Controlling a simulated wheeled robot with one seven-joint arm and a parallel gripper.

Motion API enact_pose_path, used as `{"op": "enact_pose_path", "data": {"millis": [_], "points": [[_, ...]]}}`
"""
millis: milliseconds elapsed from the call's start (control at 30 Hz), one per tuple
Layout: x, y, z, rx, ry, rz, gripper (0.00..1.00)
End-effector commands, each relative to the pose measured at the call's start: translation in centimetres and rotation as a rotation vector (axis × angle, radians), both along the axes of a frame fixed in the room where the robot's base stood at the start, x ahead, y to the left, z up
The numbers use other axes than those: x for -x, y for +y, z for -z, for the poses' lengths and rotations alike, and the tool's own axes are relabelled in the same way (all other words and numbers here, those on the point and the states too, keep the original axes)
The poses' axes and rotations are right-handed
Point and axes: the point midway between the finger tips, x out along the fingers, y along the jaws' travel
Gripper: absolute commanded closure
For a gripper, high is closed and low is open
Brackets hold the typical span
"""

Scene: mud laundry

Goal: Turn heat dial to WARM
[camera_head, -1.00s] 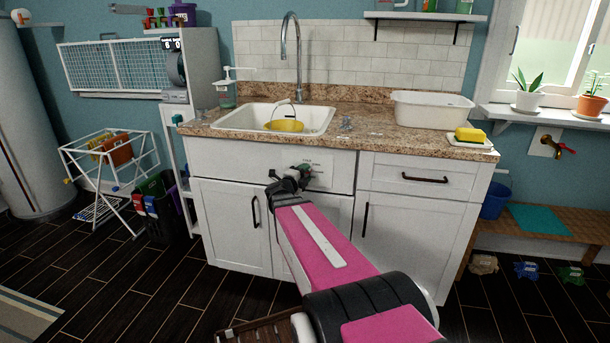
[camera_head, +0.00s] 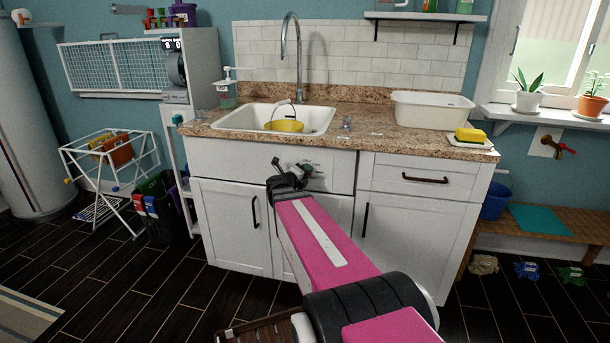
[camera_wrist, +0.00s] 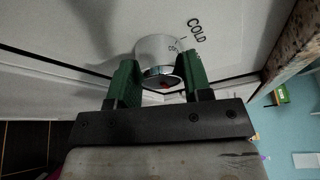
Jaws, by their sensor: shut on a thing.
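A silver round heat dial (camera_wrist: 160,46) sits on a white panel in the wrist view. The word COLD is printed on the panel, to the dial's upper right, with smaller marks close to the dial. My gripper (camera_wrist: 159,66) has its two green fingers on both sides of the dial, shut on it. In the head view my gripper (camera_head: 298,170) is at the upper front of the white sink cabinet (camera_head: 230,228), by a light label plate (camera_head: 317,164). There the gripper and wrist hide most of the dial. I cannot read where the dial points.
A drawer handle (camera_head: 425,180) and cabinet door handles protrude nearby. Dark floor is open at the lower left.

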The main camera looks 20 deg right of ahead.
Motion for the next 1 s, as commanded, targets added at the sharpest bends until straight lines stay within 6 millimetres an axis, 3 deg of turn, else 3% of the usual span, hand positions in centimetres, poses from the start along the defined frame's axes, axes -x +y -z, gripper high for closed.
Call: {"op": "enact_pose_path", "data": {"millis": [233,267,333,733,1000], "points": [[0.0,0.0,-0.1,0.002,0.0,0.001,0.78],[0.0,0.0,-0.1,0.002,0.0,0.001,0.51],[0.0,0.0,-0.1,0.001,0.0,0.0,0.3],[0.5,0.6,-0.1,0.001,0.0,0.0,0.3],[3.3,4.5,-0.7,0.0,0.0,-0.003,0.3]]}}
